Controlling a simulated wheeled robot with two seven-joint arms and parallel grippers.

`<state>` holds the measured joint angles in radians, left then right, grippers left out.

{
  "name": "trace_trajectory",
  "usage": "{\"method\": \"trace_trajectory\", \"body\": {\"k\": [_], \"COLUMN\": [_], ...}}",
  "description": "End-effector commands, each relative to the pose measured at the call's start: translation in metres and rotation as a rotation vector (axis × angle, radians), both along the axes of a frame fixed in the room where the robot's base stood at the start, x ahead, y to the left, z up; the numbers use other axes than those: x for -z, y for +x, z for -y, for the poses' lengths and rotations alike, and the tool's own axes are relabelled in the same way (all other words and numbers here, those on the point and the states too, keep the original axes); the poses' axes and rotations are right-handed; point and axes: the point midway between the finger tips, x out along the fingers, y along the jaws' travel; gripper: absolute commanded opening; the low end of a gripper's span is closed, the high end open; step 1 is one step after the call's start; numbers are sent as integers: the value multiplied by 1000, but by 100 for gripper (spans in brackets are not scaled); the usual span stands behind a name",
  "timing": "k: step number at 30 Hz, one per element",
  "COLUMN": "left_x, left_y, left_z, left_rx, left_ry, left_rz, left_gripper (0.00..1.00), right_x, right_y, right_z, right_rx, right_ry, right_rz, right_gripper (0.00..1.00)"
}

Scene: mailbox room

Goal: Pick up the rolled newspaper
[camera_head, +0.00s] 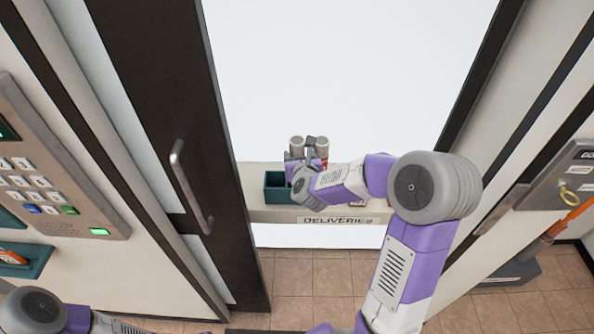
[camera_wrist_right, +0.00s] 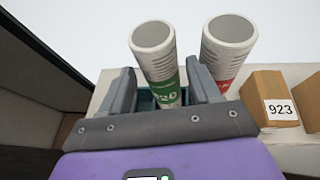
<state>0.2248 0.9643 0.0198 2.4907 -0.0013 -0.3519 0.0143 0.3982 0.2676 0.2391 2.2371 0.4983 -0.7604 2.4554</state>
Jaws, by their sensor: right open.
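Two rolled newspapers stand upright at the deliveries shelf. The one with a green band (camera_wrist_right: 160,65) is on the left in the right wrist view, and its top shows in the head view (camera_head: 297,143). The one with a red band (camera_wrist_right: 226,48) is to its right, also seen in the head view (camera_head: 322,144). My right gripper (camera_wrist_right: 162,92) is open, with a finger on each side of the green-banded roll. Whether the fingers touch it I cannot tell. In the head view my right gripper (camera_head: 301,160) partly hides the rolls. My left gripper is out of view.
The shelf (camera_head: 258,214) carries a "DELIVERIES" label and a teal bin (camera_head: 277,187). A box marked 923 (camera_wrist_right: 270,97) stands right of the rolls. A dark door (camera_head: 160,90) with a handle is at left, a keypad panel (camera_head: 60,170) beyond it.

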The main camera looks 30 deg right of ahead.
Motion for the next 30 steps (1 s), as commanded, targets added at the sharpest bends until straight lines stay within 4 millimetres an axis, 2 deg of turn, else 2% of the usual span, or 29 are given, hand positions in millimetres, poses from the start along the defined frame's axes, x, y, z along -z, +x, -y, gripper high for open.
{"method": "trace_trajectory", "body": {"k": [12,22,30], "left_x": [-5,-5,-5], "left_y": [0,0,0], "left_z": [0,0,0], "left_rx": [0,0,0], "left_ry": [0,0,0], "left_rz": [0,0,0], "left_gripper": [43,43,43], "right_x": [22,25,25], "right_y": [45,52,51], "right_z": [17,20,20], "right_rx": [-1,-3,-3], "right_ry": [-1,-4,-3], "right_rz": [-4,-4,-3], "right_gripper": [62,62,22]}}
